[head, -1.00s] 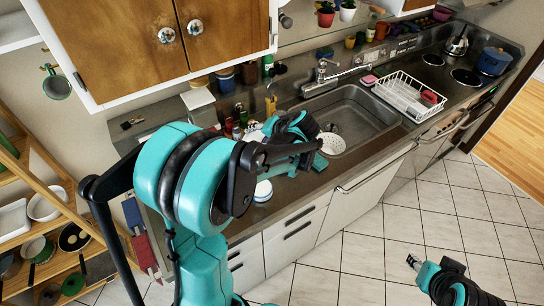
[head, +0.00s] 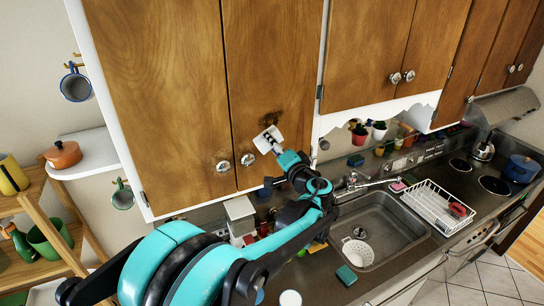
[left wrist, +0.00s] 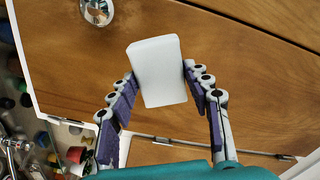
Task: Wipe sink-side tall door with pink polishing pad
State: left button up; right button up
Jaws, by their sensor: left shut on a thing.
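My left gripper (head: 274,143) is shut on a white rectangular pad (head: 267,139); the pad looks white, not pink. In the left wrist view the pad (left wrist: 157,72) sits between both fingers (left wrist: 158,82), in front of brown wood. The sink-side tall door (head: 265,65) is the right one of two tall wooden doors, with a round knob (head: 248,159) at its lower left. A dark smudge (head: 291,106) shows on its lower right part. The pad is at the door's lower part, below the smudge; I cannot tell if it touches. My right gripper is out of view.
A pink sponge (head: 398,187) lies behind the sink (head: 385,222), and a teal sponge (head: 346,275) at its front edge. A white dish rack (head: 438,208) stands right of the sink. Cups and bottles crowd the counter below the doors. Shorter cabinet doors (head: 368,50) adjoin on the right.

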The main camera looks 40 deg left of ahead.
pick_arm(q)
jog(key=shift+x, duration=2.95)
jog(key=shift+r, duration=0.1)
jog(key=shift+x, duration=0.95)
